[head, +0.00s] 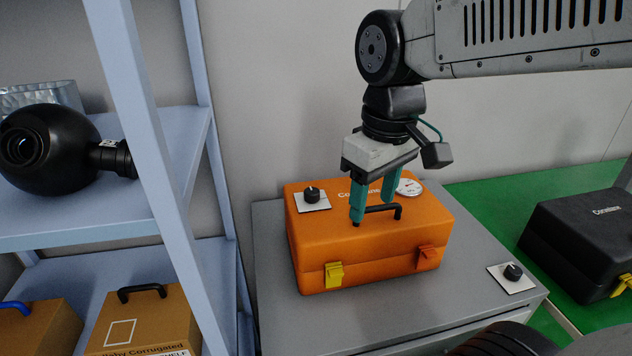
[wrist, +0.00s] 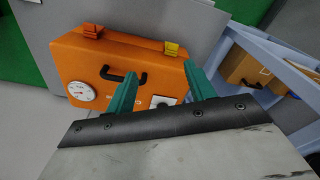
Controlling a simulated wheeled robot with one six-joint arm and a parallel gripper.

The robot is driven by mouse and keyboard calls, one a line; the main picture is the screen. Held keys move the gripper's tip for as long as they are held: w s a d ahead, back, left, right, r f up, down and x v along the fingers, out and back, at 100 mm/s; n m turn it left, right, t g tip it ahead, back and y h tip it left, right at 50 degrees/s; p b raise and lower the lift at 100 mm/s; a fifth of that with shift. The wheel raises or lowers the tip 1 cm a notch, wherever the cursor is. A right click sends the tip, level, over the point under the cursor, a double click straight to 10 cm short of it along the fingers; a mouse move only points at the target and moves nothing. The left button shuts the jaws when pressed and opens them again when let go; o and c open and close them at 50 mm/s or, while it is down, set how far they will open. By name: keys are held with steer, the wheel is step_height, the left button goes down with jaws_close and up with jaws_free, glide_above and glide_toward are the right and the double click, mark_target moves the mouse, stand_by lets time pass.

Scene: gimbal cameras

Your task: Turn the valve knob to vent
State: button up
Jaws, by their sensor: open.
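A black valve knob (head: 312,195) on a white plate sits on top of an orange case (head: 335,240), at its back left. A second black knob (head: 513,271) on a white plate lies on the grey cabinet top, right of the case. A round white gauge (head: 409,187) is on the case lid. My gripper (head: 372,210) is open above the case, its teal fingers near the black handle (head: 384,211). In the wrist view, the gauge (wrist: 81,91) is at left, and the white knob plate (wrist: 163,101) shows between the fingers; its knob is not clear there.
The case stands on a grey cabinet (head: 390,318). A blue shelf rack (head: 160,130) stands at left with a black round device (head: 48,150) and boxes. A black case (head: 590,240) sits on a green surface at right. A wall is close behind.

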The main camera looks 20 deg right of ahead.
steer(key=w+n, duration=0.4)
steer(key=w, duration=0.7)
steer(key=n+g, duration=0.1)
steer(key=n, duration=0.2)
glide_above(311, 190)
steer(key=shift+s+d+f, duration=0.15)
steer(key=shift+s+f, duration=0.1)
steer(key=shift+f, duration=0.6)
steer(key=shift+w+f, duration=0.15)
steer(key=shift+w, duration=0.1)
step_height(311, 190, down, 8)
steer(key=shift+r, duration=0.15)
steer(key=shift+a, duration=0.2)
steer(key=c, duration=1)
